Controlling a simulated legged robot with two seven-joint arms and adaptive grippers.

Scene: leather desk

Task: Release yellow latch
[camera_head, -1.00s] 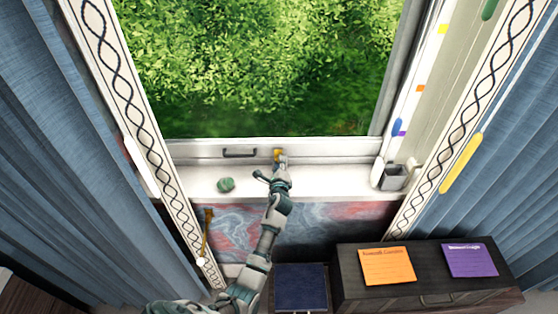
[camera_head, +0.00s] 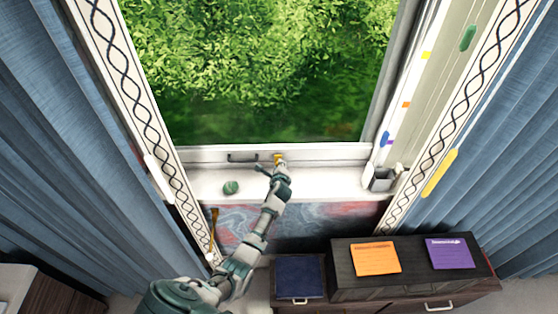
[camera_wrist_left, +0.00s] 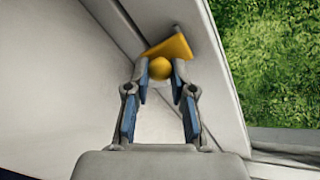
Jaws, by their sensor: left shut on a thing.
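The yellow latch (camera_head: 278,157) sits on the lower window frame, to the right of the dark window handle (camera_head: 242,156). In the left wrist view, the latch (camera_wrist_left: 176,46) has a flat yellow plate with a round yellow knob (camera_wrist_left: 159,68) below it. My left gripper (camera_wrist_left: 160,75) is shut on the knob, with a fingertip on each side of it. In the head view my left gripper (camera_head: 279,168) reaches over the sill and partly covers the latch. My right gripper is not in view.
A dark cabinet (camera_head: 405,275) with an orange note (camera_head: 375,258) and a purple note (camera_head: 450,253) stands below right. Blue curtains hang at both sides.

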